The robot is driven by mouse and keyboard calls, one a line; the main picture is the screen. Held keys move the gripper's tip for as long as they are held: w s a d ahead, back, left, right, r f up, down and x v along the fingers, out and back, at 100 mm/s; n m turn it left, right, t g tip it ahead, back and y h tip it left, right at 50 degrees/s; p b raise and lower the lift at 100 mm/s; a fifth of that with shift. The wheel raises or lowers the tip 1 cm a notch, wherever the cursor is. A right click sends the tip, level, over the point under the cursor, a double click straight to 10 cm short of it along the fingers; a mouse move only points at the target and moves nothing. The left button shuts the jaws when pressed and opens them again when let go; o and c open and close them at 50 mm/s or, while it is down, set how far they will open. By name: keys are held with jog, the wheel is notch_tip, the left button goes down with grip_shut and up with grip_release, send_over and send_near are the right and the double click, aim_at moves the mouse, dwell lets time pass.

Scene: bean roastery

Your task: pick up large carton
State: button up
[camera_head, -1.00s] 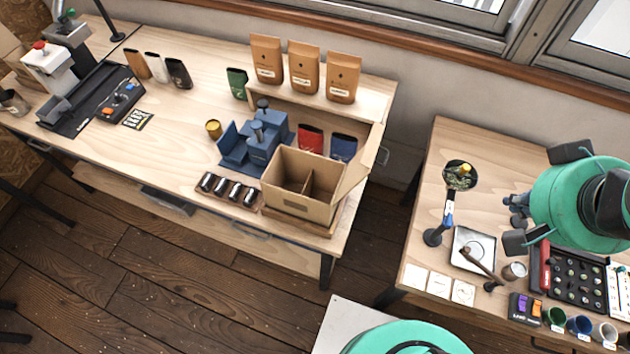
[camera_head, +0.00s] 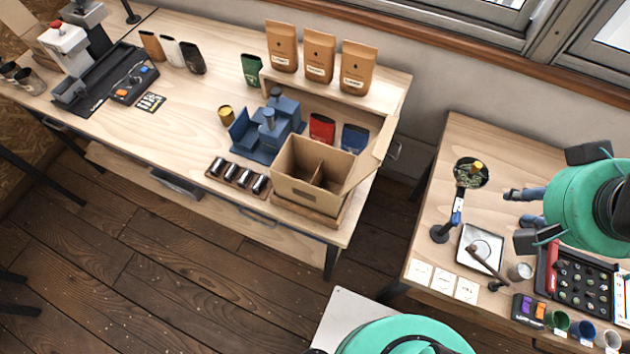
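The large carton (camera_head: 300,188) is an open brown cardboard box with a divider inside and a raised flap at its right. It stands on a wooden board near the front right corner of the long workbench (camera_head: 195,120). My gripper (camera_head: 525,212) is at the right over the side table, well apart from the carton and empty. Its two dark fingers show a gap between them, pointing left. Part of it is hidden by the green arm link.
Blue devices (camera_head: 270,133) stand behind the carton, and a row of metal cups (camera_head: 238,177) sits left of it. Brown bags (camera_head: 320,55) stand on a shelf behind. Wooden floor (camera_head: 190,270) is clear in front of the workbench.

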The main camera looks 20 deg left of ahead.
notch_tip(320, 180, up, 5)
jog(key=g+p, duration=0.5)
jog(key=g, duration=0.1)
send_over(314, 180)
notch_tip(314, 180, down, 26)
jog(key=shift+w+d+f, duration=0.2)
jog(key=shift+w+f, duration=0.05)
jog(key=shift+w, duration=0.1)
notch_tip(314, 180, down, 9)
jog(key=b, duration=0.1)
jog(key=shift+r, duration=0.2)
